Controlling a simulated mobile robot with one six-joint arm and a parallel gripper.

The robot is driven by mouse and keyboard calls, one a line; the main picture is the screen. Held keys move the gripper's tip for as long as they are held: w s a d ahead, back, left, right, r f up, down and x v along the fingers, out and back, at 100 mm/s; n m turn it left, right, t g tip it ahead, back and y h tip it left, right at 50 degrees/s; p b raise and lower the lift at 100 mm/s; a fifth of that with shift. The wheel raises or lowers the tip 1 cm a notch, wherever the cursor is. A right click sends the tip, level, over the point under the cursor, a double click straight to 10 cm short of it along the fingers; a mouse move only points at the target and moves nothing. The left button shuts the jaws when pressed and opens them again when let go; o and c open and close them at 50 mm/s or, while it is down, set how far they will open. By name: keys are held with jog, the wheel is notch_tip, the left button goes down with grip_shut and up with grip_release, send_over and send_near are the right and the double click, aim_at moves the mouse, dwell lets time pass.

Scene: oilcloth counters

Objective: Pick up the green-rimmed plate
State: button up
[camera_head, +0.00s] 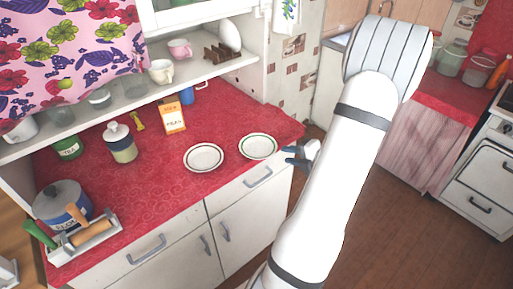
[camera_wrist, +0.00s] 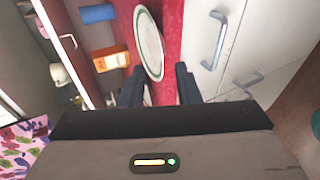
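Two white plates lie on the red counter. The right plate (camera_head: 258,146) has a dark green rim and lies near the counter's right end; in the wrist view it shows as the green-rimmed plate (camera_wrist: 149,42) beyond my fingertips. The other plate (camera_head: 203,157) lies to its left, with a dark rim whose colour is hard to tell; part of a plate also shows low between my fingers in the wrist view. My gripper (camera_head: 298,157) is just right of the right plate, partly hidden by my arm. In the wrist view my gripper (camera_wrist: 159,80) is open, with nothing held.
A shelf (camera_head: 130,101) overhangs the back. The red counter (camera_head: 160,190) is clear left of the plates.

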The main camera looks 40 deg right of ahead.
jog(key=x, duration=0.5)
jog(key=shift+w+a+f+p, duration=0.1)
jog(key=shift+a+f+p, duration=0.1)
jog(key=shift+f+p, duration=0.2)
grip_shut()
